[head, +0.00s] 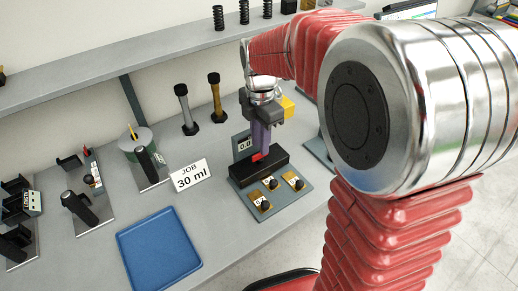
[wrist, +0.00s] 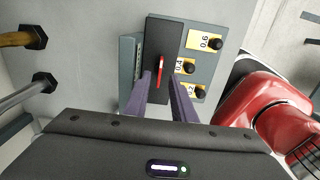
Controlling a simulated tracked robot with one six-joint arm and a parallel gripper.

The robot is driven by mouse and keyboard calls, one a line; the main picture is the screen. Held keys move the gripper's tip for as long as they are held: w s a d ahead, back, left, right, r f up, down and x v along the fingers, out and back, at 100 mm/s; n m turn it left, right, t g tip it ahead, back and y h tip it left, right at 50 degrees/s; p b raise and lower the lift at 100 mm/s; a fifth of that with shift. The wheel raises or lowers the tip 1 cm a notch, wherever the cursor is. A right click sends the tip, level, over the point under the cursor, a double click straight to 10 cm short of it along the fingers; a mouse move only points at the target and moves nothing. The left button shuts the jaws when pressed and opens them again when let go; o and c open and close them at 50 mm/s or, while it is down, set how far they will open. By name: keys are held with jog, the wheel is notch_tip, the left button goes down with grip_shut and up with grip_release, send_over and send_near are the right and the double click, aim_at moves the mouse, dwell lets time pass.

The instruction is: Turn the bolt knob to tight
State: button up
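A device with a black block (head: 259,167) and a "0.0" display (head: 244,145) stands on the bench below my gripper (head: 262,148). A small red handle (wrist: 161,72) sits on top of the block. Three black knobs on yellow plates, marked 0.6 (wrist: 208,37), 0.4 (wrist: 186,66) and 0.2 (wrist: 199,91), line its near side. No readable label marks a bolt knob or a tight position. In the wrist view my purple fingers are spread, one on each side of the red handle's lower end; I cannot tell whether they touch it. Nothing is held.
A blue tray (head: 158,250), a "JOB 30 ml" card (head: 190,174) and several small devices stand to the left. Two upright posts, one grey (head: 187,108) and one brass (head: 216,97), stand behind. A shelf (head: 150,57) with springs runs along the back.

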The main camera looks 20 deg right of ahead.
aim_at(260, 157)
jog(key=shift+f, duration=1.7)
jog(key=shift+c, duration=0.3)
grip_shut()
jog(key=shift+a, duration=0.2)
jog(key=shift+d, duration=0.15)
